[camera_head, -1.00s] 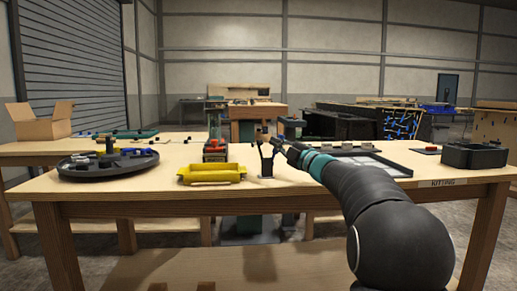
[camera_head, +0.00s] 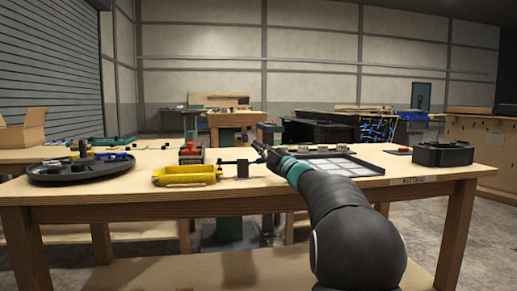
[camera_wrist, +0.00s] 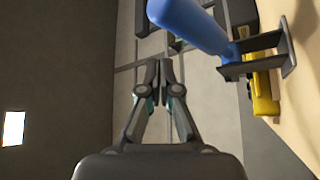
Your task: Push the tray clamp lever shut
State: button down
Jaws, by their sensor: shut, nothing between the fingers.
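The tray clamp (camera_head: 243,171) stands near the front edge of the table, right of the yellow tray. It has a small dark bracket with a bar reaching left. Its blue lever handle (camera_head: 259,160) lies about level and points right in the head view. In the wrist view the blue handle (camera_wrist: 195,25) is large at the top, joined to the grey bracket (camera_wrist: 255,65). My gripper (camera_head: 259,146) is shut and empty, just above and beside the handle. In the wrist view its fingertips (camera_wrist: 165,65) lie below the handle; I cannot tell whether they touch.
The yellow tray (camera_head: 187,175) sits just left of the clamp; it also shows in the wrist view (camera_wrist: 263,95). A round dark tray (camera_head: 60,172) with parts stands at the left. A flat framed tray (camera_head: 340,167) and a black bin (camera_head: 443,153) are on the right.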

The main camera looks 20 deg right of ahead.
jog(key=shift+s+a+r+m+t+h, duration=0.25)
jog(key=shift+s+a+r+m+h, duration=0.8)
jog(key=shift+r, duration=1.85)
jog(key=shift+s+r+m+t+h, duration=0.25)
jog(key=shift+s+r+m+h, duration=0.3)
jog(key=shift+r+m+h, duration=1.7)
jog(key=s+a+f+m+g+p, duration=0.1)
jog(key=s+a+f+m+g, duration=0.2)
jog(key=s+f, duration=0.9)
jog(key=s+a+f+m+g, duration=0.3)
jog(key=s+a+f+g, duration=0.4)
jog(key=s+f, duration=0.6)
jog(key=s+a+f+m+g+p, duration=0.1)
jog(key=s+a+f+m+g, duration=0.2)
jog(key=s+f, duration=1)
jog(key=s+a+g, duration=0.3)
jog(key=s+a, duration=0.1)
jog(key=a, duration=0.1)
jog(key=shift+h+p, duration=0.3)
jog(key=shift+p, duration=0.05)
